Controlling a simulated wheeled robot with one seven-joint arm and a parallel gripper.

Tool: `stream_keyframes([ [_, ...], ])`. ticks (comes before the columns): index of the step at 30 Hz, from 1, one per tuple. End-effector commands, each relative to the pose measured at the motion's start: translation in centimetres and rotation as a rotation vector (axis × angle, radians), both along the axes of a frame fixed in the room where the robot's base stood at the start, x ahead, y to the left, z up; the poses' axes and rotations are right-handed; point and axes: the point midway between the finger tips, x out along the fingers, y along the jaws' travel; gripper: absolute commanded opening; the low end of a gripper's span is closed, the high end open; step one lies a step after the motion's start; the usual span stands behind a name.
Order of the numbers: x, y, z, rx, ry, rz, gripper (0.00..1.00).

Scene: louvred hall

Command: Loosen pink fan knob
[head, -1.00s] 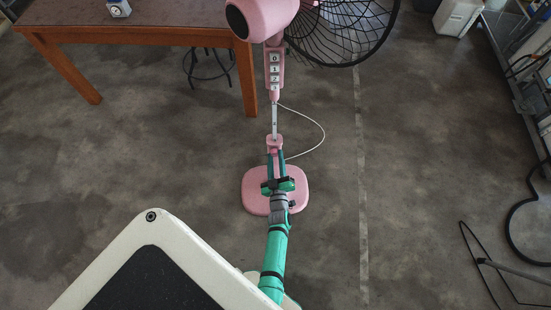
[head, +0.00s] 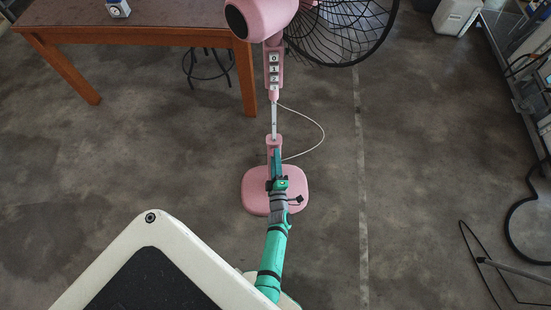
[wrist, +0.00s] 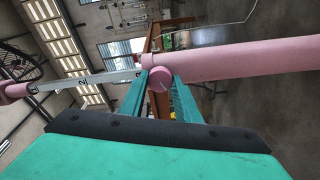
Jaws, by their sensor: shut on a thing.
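The pink fan (head: 262,18) stands on a rounded pink base (head: 253,190). A silver inner pole (head: 274,120) with number marks rises out of its pink outer tube (wrist: 240,60). The pink fan knob (wrist: 158,80) sits at the tube's upper end in the wrist view, round end toward the camera. My gripper (head: 277,158) is at the tube, above the base. In the wrist view its two teal fingers are on either side of the knob, shut on it. The knob is hidden behind my gripper in the head view.
A brown table (head: 150,35) with a small clock-like object (head: 118,8) stands at upper left, a stool (head: 210,65) beneath it. A white cable (head: 322,130) loops right of the pole. Shelving and black hoses line the right. The floor between is clear.

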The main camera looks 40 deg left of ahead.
Motion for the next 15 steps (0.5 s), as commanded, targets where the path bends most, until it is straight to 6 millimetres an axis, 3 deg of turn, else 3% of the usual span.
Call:
stream_keyframes([
  [15,-0.02,-0.05,0.05,-0.026,-0.025,-0.001,0.07],
])
